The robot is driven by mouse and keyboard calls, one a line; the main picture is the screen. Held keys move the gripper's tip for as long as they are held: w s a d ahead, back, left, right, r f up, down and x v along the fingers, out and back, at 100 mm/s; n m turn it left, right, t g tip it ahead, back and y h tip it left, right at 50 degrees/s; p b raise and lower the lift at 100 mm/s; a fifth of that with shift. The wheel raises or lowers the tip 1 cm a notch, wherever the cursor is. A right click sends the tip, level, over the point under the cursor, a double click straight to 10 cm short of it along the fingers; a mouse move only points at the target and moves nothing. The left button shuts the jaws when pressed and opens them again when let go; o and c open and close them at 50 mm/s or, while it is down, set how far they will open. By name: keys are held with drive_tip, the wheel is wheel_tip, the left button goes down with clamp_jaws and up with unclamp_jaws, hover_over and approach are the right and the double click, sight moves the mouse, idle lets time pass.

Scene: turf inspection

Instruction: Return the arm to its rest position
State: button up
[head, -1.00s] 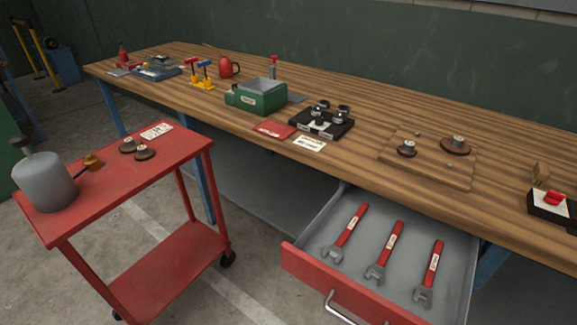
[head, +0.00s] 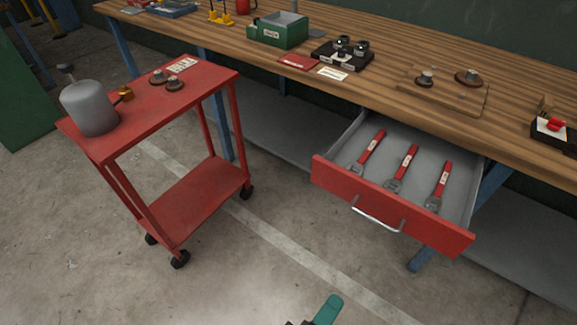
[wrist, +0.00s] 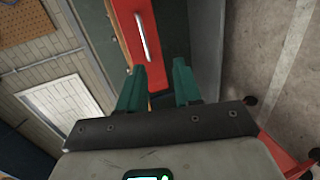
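My gripper (wrist: 159,74) shows in the wrist view with its two teal fingers apart and nothing between them. In the head view one teal fingertip of my gripper (head: 328,310) shows at the bottom edge, over the floor. The rest of the arm is out of the picture. The open drawer (head: 390,208) with its red front and metal handle is above and beyond the fingertip, and apart from it. In the wrist view the red drawer front (wrist: 133,22) lies past the fingers.
Several red-handled wrenches (head: 402,166) lie in the drawer. A red cart (head: 205,85) on casters stands at left, carrying a grey canister (head: 90,108). The wooden workbench (head: 395,88) runs along the back. The concrete floor (head: 255,275) in front is clear.

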drive_tip(key=s+d+f+m+g+y+p, duration=0.1)
drive_tip(key=s+d+m+g+y+p, duration=0.2)
drive_tip(key=d, duration=0.7)
drive_tip(key=s+d+f+m+g+y+p, duration=0.1)
drive_tip(key=s+d+m+g+y+p, duration=0.2)
drive_tip(key=s+d+m+g+y, duration=0.3)
drive_tip(key=s+d+m+g, duration=0.1)
drive_tip(key=d, duration=0.3)
drive_tip(key=shift+d+m+g+p, duration=0.15)
drive_tip(key=shift+m+g+p, duration=0.15)
drive_tip(key=shift+p, duration=0.1)
